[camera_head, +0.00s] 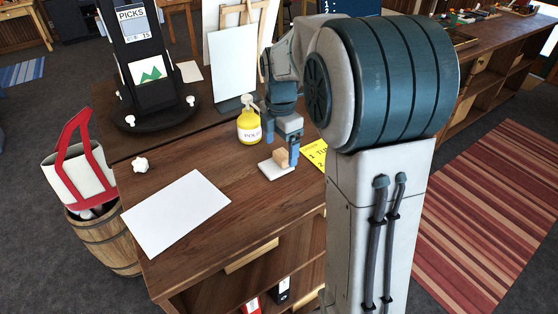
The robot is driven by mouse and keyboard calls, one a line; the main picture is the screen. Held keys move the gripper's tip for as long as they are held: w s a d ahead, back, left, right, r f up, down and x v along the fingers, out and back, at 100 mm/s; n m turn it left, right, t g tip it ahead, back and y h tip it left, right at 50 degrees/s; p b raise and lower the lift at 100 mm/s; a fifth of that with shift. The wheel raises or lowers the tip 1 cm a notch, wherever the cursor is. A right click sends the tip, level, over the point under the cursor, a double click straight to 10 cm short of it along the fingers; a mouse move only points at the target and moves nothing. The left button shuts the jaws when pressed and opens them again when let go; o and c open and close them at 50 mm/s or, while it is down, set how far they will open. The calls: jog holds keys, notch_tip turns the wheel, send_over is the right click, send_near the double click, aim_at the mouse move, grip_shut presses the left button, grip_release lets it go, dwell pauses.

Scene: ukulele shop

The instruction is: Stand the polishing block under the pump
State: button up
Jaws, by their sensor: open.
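The tan polishing block (280,157) sits on a small white flat piece (270,171) on the wooden counter. The pump is the white head (248,106) on a yellow bottle (248,129) with a lettered label. The bottle stands upright behind and to the left of the block; they are apart. My gripper (290,152) is open and points down at the block. A finger covers the block's right side. I cannot tell whether the gripper touches the block or whether both fingers straddle it.
A white sheet (176,213) and a crumpled white ball (140,165) lie on the counter (225,175). A black picks stand (155,112) and a white board (234,64) are behind. A yellow card (315,155) lies right of my gripper. The counter front is mostly clear.

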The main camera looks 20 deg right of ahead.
aim_at(281, 154)
jog(key=shift+f+p, duration=0.3)
jog(key=shift+f, duration=1.55)
jog(key=c, duration=1.2)
jog(key=shift+r, duration=0.1)
